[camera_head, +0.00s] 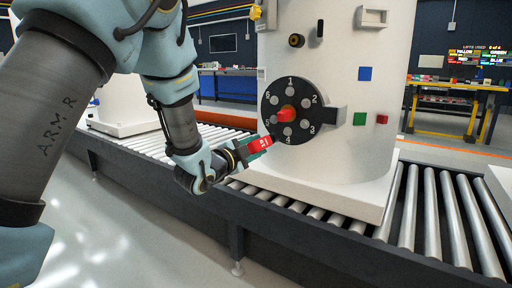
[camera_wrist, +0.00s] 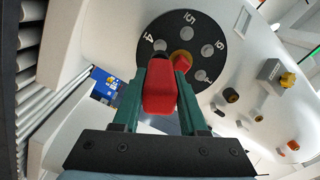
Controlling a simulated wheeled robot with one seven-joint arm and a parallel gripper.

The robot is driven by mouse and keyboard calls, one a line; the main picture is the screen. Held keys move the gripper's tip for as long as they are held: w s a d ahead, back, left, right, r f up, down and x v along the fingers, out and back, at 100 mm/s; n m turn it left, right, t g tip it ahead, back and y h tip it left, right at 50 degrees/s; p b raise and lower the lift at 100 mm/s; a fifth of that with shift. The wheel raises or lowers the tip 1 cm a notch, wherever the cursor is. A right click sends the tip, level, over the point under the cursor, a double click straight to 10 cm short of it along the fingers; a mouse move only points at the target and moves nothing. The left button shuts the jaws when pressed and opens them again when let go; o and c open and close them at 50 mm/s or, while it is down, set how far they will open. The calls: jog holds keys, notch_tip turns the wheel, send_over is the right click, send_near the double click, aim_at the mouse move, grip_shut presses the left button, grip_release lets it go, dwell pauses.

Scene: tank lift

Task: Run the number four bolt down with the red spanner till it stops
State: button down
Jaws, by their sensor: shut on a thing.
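A dark round plate (camera_head: 268,105) with numbered bolts sits on the white tank (camera_head: 335,150). The number four bolt (camera_head: 288,131) is at its bottom, above the 4; its grey head (camera_wrist: 160,45) also shows beside the 4 in the wrist view. My gripper (camera_head: 250,149) is shut on the red spanner (camera_head: 260,144), which also shows between the green fingers in the wrist view (camera_wrist: 160,92). The spanner's tip is at the plate's lower edge, near bolt four. I cannot tell whether it touches the bolt.
An orange-red hub (camera_head: 286,114) stands out from the plate's middle, and a dark block (camera_head: 334,117) juts from its right side. The tank stands on a roller conveyor (camera_head: 355,228).

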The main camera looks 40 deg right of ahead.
jog(key=shift+a+b, duration=0.1)
jog(key=shift+b, duration=0.2)
jog(key=shift+x, duration=2.85)
jog(key=shift+b, duration=0.35)
